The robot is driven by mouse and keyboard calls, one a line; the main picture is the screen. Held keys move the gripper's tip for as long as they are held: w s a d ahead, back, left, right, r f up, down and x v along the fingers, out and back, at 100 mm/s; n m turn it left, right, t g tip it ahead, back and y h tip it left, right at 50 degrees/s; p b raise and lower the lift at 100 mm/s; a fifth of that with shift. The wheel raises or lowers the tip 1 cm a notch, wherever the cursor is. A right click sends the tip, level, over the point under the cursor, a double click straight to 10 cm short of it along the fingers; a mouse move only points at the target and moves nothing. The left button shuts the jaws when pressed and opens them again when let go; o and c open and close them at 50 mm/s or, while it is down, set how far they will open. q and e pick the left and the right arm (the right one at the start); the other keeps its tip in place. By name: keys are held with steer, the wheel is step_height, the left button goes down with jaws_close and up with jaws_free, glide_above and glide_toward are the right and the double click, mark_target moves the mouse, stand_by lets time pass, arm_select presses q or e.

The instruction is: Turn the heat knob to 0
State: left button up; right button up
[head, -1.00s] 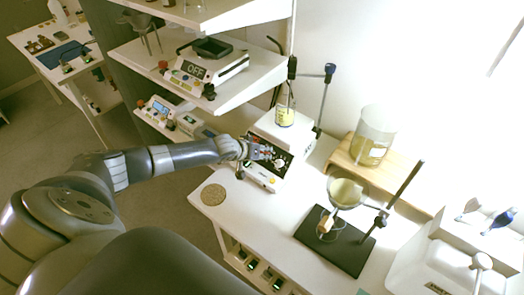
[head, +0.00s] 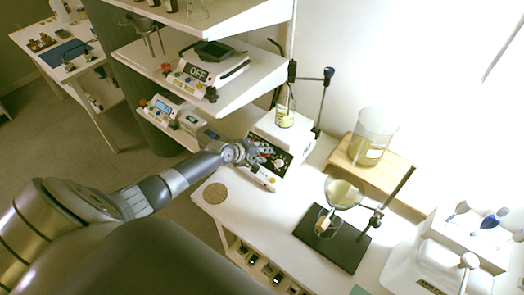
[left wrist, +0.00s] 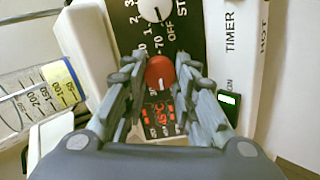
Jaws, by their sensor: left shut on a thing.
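The hot plate stirrer (head: 267,126) is a white unit with a black front panel on the bench. In the left wrist view, the red knob (left wrist: 160,70) shows on that panel, with a white pointer line and printed numbers such as 70 partly visible. My left gripper (head: 261,155) is at the panel, its fingers closed on both sides of the red knob. A white knob (left wrist: 155,8) with an OFF mark sits above it in that view. My right gripper is not in view.
A beaker with yellowish liquid (head: 285,117) stands on the hot plate beside a support rod (head: 322,102). Shelves with a scale (head: 213,69) are to the left. A funnel stand (head: 332,236) and a cork coaster (head: 215,193) are on the bench.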

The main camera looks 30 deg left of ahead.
arm_select(q)
steer(key=shift+n+p, duration=0.35)
steer(key=shift+n, duration=0.85)
steer(key=shift+a, duration=0.1)
steer(key=o, duration=1.1)
steer(key=shift+s, duration=0.1)
steer(key=shift+s+r, duration=0.15)
steer(key=v, duration=1.1)
steer(key=shift+s+a, duration=0.1)
steer(key=shift+s, duration=0.2)
